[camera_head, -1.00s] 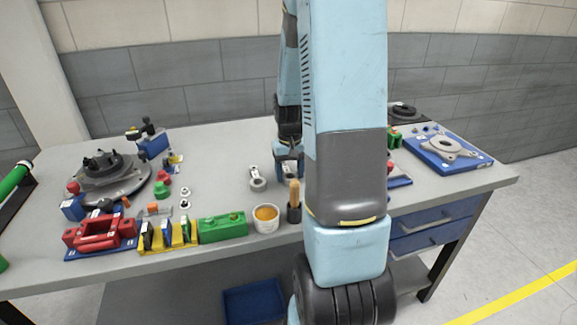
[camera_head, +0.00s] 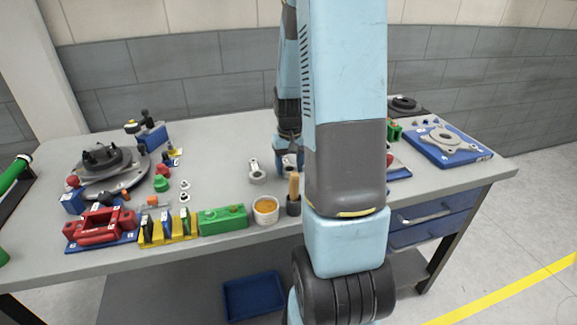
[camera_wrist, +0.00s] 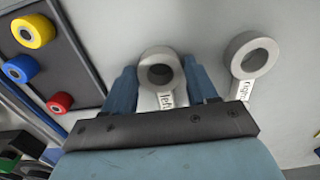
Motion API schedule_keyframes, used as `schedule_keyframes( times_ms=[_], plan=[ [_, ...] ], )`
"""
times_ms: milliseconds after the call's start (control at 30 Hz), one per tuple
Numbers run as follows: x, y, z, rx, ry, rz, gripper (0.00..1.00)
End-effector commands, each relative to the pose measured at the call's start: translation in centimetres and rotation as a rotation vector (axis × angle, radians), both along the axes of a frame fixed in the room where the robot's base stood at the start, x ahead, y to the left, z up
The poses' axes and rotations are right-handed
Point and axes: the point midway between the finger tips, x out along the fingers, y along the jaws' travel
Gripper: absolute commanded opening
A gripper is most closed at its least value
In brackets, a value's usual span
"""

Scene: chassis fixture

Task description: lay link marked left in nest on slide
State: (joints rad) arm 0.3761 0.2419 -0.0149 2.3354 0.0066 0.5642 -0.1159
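The link marked left (camera_wrist: 164,72) is a grey ring with a white label, lying on the bench in the wrist view. My gripper (camera_wrist: 163,76) is open, with one blue finger on each side of this ring and the ring between them. I cannot tell whether the fingers touch it. The link marked right (camera_wrist: 248,55) lies apart, to the right in the wrist view. In the head view one grey link (camera_head: 257,174) lies just left of my gripper (camera_head: 289,166), which my arm partly hides. I cannot make out the slide and its nest.
A dark panel (camera_wrist: 50,60) with yellow, blue and red round pieces is at the left of the wrist view. In the head view a green block (camera_head: 222,219), a cup (camera_head: 265,211) and a yellow rack (camera_head: 168,230) line the front edge. A blue plate (camera_head: 470,156) lies at right.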

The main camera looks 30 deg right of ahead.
Motion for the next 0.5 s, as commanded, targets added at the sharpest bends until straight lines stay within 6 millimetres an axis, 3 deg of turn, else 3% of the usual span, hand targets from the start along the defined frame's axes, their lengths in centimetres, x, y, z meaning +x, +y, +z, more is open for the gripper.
schedule_keyframes(
  times_ms=[167, 500],
  plan=[
    [0.01, 0.03, 0.0, 0.0, 0.0, 0.001, 0.26],
    [0.04, 0.01, 0.54, 0.0, -0.001, 0.001, 0.25]
  ],
)
